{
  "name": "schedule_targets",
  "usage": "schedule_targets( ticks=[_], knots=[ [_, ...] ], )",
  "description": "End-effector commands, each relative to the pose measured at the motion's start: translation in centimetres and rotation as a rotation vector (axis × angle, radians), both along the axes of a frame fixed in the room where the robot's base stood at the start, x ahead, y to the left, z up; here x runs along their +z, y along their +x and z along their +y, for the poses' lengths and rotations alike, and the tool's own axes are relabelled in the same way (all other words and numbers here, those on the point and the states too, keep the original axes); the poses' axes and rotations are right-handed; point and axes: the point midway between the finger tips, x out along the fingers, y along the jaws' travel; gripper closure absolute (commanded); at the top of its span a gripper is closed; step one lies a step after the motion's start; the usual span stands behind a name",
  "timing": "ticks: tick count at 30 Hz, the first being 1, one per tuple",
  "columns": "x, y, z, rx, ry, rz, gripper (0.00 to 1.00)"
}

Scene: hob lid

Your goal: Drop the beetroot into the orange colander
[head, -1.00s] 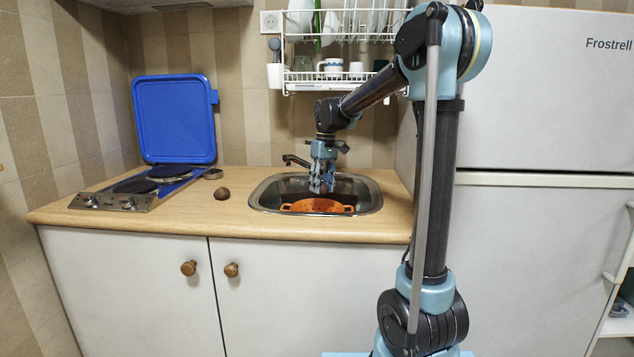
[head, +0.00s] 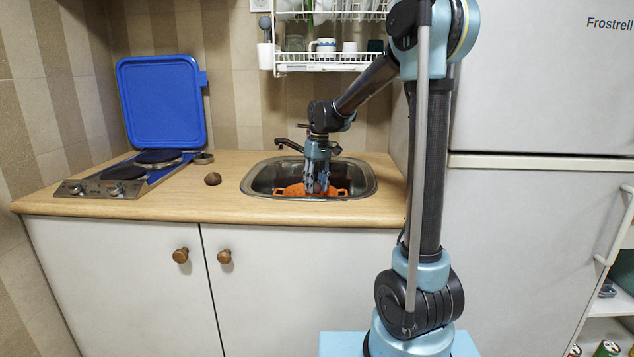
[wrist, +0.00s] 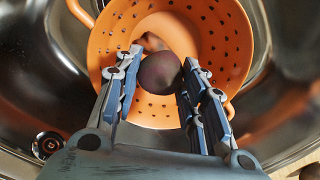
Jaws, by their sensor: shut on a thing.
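The beetroot (wrist: 160,73), round and dark purple-brown, is between the fingers of my gripper (wrist: 163,60) in the wrist view. My gripper also shows in the head view (head: 317,188), pointing down into the sink, and is shut on the beetroot. The orange colander (head: 290,190) sits in the sink; in the wrist view its perforated bowl (wrist: 215,45) lies beneath and around the fingertips. The beetroot is over the bowl's inside; I cannot tell whether it touches the bottom. A paler brown patch (wrist: 152,42) shows behind it, partly hidden.
The steel sink (head: 256,180) surrounds the colander, with a dark tap (head: 288,145) behind. A brown round item (head: 213,179) lies on the wooden counter to the left. The hob (head: 125,173) has its blue lid (head: 162,103) raised. A dish rack (head: 330,62) hangs above.

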Motion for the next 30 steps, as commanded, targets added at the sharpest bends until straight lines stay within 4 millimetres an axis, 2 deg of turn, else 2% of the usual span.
schedule_targets(
  ticks=[7,8,10,22,26,30],
  knots=[
    [0.0,0.0,0.0,0.0,0.0,0.0,0.87],
    [0.0,0.0,0.0,0.0,0.0,0.0,0.55],
    [0.0,0.0,0.0,0.0,0.0,0.0,0.4],
    [0.2,0.0,-0.1,-0.001,0.0,0.0,0.39],
    [1.3,0.1,-0.2,-0.001,0.0,0.0,0.39],
    [3.4,0.3,-0.4,-0.002,0.0,0.0,0.39]
  ],
)
